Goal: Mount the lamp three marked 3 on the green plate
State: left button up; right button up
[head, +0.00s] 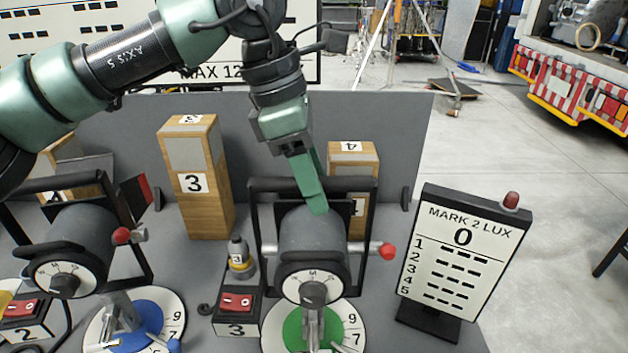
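A dark grey lamp (313,238) with a black yoke, a front dial and a red side knob stands over the green plate (294,328) in the head view. Its silver post (312,322) comes down in front of the plate. I cannot tell whether the post is seated. No 3 is readable on the lamp; a switch box marked 3 (236,312) and a small plug marked 3 (240,260) are beside it. My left gripper (317,207) points down at the top of this lamp, fingers seen nearly edge-on. Contact and opening are unclear. My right gripper is out of view.
Another lamp (75,247) stands at left by a blue plate (150,318). Wooden blocks marked 3 (217,207) and 4 (360,158) stand behind, before a grey panel (275,125). A "MARK 2 LUX" board (458,262) reading 0 stands at right, with open floor beyond.

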pick_arm(q)
jog(key=shift+f, duration=0.2)
jog(key=b+v, duration=0.1)
jog(key=v, duration=0.7)
jog(key=shift+d, duration=0.1)
